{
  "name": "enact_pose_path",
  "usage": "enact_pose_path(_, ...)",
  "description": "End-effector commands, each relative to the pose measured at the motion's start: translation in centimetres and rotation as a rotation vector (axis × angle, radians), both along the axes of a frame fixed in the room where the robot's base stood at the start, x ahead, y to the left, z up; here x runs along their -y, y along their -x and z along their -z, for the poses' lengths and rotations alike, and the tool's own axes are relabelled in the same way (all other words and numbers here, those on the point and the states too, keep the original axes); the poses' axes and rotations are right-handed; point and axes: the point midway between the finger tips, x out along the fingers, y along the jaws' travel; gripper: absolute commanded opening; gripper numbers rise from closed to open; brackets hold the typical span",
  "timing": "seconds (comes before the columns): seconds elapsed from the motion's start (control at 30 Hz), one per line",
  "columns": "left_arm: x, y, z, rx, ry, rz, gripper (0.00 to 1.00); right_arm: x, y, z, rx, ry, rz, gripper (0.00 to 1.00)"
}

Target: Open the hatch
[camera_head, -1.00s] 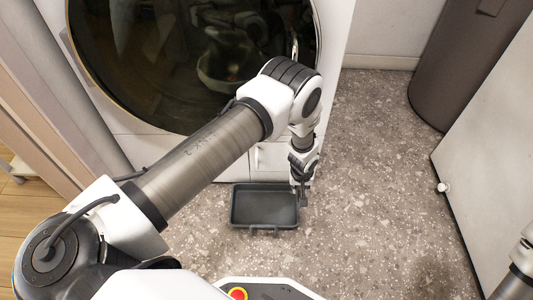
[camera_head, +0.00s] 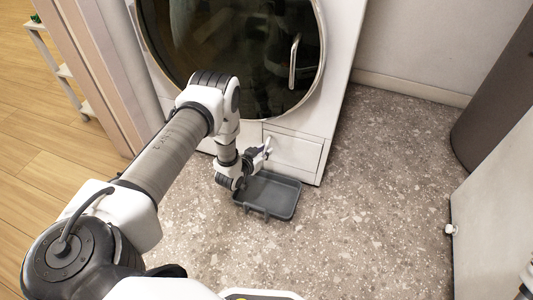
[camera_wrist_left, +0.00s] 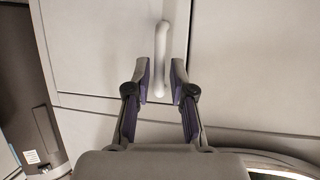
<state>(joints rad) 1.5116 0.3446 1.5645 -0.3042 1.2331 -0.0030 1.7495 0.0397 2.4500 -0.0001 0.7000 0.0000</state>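The stacked washer (camera_head: 338,75) stands ahead with its big round door (camera_head: 240,45) shut. Low on its front is a small rectangular hatch (camera_head: 296,151), closed flush with the panel. My left gripper (camera_head: 264,150) is at the left part of this hatch, above the tray. In the left wrist view, a pale bar handle (camera_wrist_left: 162,38) stands on the front panel. My left gripper (camera_wrist_left: 162,72) is open, with one finger on each side of the handle's near end and slim gaps showing. My right gripper is not in view.
A dark grey tray (camera_head: 284,205) lies on the speckled floor just below the hatch. A dark cylindrical bin (camera_head: 497,115) and a white panel (camera_head: 490,225) stand at the right. The floor between is clear. The round door has its own curved handle (camera_head: 294,62).

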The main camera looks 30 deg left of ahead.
Motion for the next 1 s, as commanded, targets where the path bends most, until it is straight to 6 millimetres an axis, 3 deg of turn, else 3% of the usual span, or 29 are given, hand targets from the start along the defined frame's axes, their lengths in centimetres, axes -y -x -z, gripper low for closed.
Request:
enact_pose_path(0.03,0.0,-0.8,0.8,0.002,-0.001,0.001,0.23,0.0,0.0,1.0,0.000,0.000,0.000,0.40)
enact_pose_path(0.13,0.0,-1.8,1.0,0.001,0.001,0.000,0.23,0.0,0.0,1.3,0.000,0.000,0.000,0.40)
enact_pose_path(0.4,0.0,-2.1,0.9,-0.002,0.002,-0.001,0.23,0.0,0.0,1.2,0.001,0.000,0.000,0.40)
enact_pose_path(0.47,0.0,-2.1,0.9,-0.002,0.002,-0.001,0.01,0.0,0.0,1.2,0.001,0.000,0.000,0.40)
enact_pose_path(0.5,0.0,-2.1,0.9,-0.002,0.002,-0.001,0.00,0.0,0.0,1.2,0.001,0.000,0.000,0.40)
enact_pose_path(1.0,0.6,-1.0,0.7,-0.003,0.003,-0.054,0.00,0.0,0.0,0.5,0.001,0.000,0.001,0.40)
